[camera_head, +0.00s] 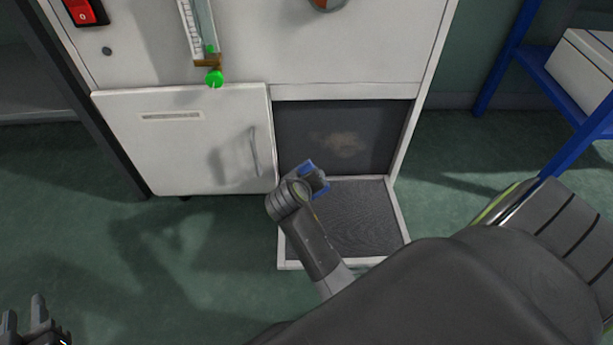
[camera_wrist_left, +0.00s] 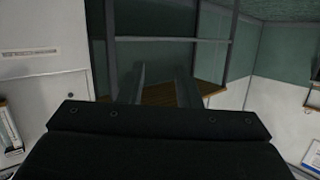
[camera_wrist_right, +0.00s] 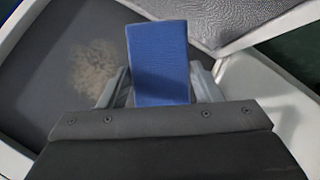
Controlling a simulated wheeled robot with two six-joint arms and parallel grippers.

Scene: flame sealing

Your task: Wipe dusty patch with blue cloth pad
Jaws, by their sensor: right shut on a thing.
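The dusty patch (camera_head: 340,144) is a tan smudge on the dark panel (camera_head: 300,115) inside the open bay of the white cabinet. In the right wrist view the patch (camera_wrist_right: 95,68) lies left of the blue cloth pad (camera_wrist_right: 160,62). My right gripper (camera_wrist_right: 160,92) is shut on the pad. In the head view the pad (camera_head: 307,167) shows at the end of my right arm, below and left of the patch. Whether it touches any surface cannot be told. My left gripper (camera_head: 27,322) is open and empty at the lower left, far from the patch.
A white-rimmed dark mat or filter (camera_head: 365,220) extends from the bay's bottom. A white door (camera_head: 190,140) with a handle is left of the bay. A green-knobbed gauge (camera_head: 215,78) and red switch (camera_head: 85,12) are above. A blue rack (camera_head: 500,60) stands right.

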